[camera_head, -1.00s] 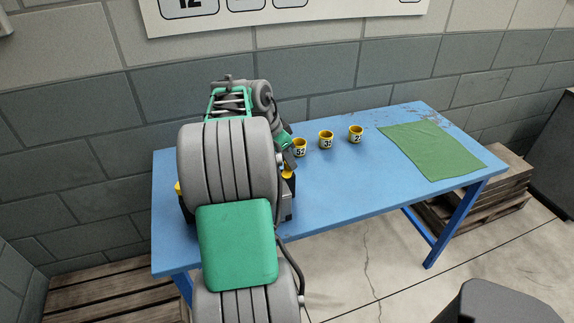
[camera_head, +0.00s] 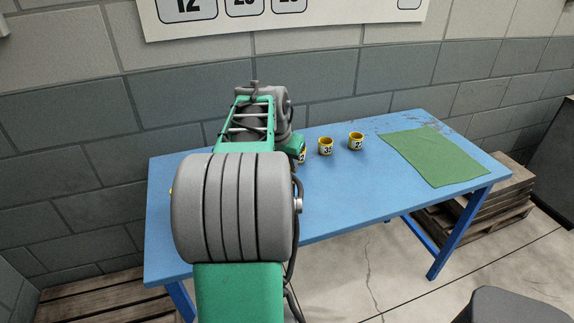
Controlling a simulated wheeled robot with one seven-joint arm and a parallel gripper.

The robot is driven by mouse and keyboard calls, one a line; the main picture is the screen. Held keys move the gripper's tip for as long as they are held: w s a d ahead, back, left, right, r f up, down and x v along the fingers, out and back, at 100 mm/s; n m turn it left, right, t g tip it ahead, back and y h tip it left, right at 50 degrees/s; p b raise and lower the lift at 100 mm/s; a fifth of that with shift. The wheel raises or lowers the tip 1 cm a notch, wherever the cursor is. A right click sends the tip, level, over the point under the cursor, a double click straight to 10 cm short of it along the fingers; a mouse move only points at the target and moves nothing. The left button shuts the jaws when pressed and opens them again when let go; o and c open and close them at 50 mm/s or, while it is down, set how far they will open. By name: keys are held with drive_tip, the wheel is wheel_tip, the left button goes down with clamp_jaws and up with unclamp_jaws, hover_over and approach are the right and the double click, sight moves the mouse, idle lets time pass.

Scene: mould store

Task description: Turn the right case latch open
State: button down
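The case and its right latch are hidden behind my arm in the only view. My gripper is also hidden; only my grey and green arm links show over the left half of the blue table (camera_head: 333,205). I cannot see whether the gripper touches the latch or how the latch is turned. A small yellow bit shows at the left edge of my arm, too little to identify.
Yellow numbered cups stand in a row at the table's back: one at the right (camera_head: 356,141), one in the middle (camera_head: 325,146), and one mostly covered by my wrist. A green cloth (camera_head: 434,156) lies at the right. Wooden pallets (camera_head: 497,200) are stacked beyond the table.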

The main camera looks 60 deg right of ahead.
idle(0.3)
drive_tip(key=c, duration=1.1)
unclamp_jaws()
drive_tip(key=v, duration=0.7)
drive_tip(key=shift+a+r, duration=0.2)
drive_tip(key=shift+r, duration=0.15)
